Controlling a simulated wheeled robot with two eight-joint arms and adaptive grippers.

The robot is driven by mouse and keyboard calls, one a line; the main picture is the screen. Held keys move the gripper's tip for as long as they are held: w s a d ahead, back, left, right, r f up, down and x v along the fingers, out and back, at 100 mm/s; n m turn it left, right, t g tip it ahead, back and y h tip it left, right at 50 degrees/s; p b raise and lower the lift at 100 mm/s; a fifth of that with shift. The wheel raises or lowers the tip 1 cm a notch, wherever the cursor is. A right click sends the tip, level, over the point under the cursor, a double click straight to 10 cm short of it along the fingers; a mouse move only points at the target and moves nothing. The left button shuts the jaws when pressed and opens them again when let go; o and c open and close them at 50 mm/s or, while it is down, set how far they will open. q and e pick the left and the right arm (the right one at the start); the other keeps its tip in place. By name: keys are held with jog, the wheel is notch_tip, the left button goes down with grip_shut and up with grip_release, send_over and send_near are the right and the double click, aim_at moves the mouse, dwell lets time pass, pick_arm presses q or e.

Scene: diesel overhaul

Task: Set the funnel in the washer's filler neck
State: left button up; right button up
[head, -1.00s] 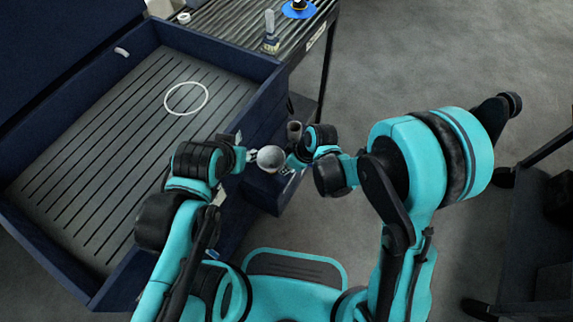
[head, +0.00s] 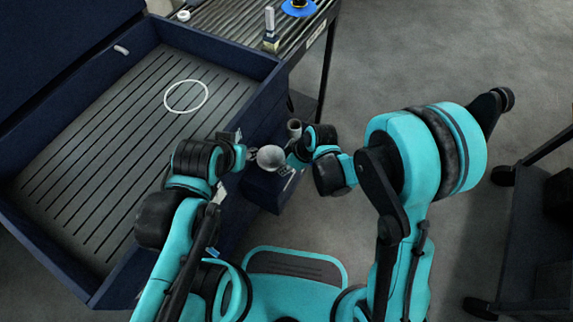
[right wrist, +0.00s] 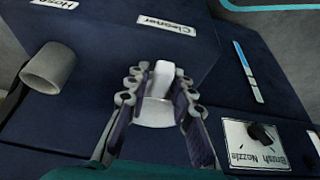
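The pale grey funnel (head: 270,157) is between my two grippers at the washer's front right, its round mouth facing up. In the right wrist view the funnel (right wrist: 158,105) lies between the two fingers of my right gripper (right wrist: 160,98), which appear closed against its sides. My right gripper also shows in the head view (head: 289,163). My left gripper (head: 246,155) is at the funnel's left side; its fingers are too small to read. The washer (head: 220,53) is a dark blue basin cabinet. I cannot identify its filler neck with certainty.
A grey open tube (right wrist: 48,68) stands by the "Hose" label; a "Cleaner" label (right wrist: 166,25) is near the funnel. A "Brush Nozzle" plate (right wrist: 258,145) is at right. A white ring (head: 186,97) lies in the basin. A slatted bench (head: 235,22) stands behind.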

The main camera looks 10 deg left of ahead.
jog(key=shift+o, duration=0.3)
jog(key=v, duration=1.2)
dwell(1.4)
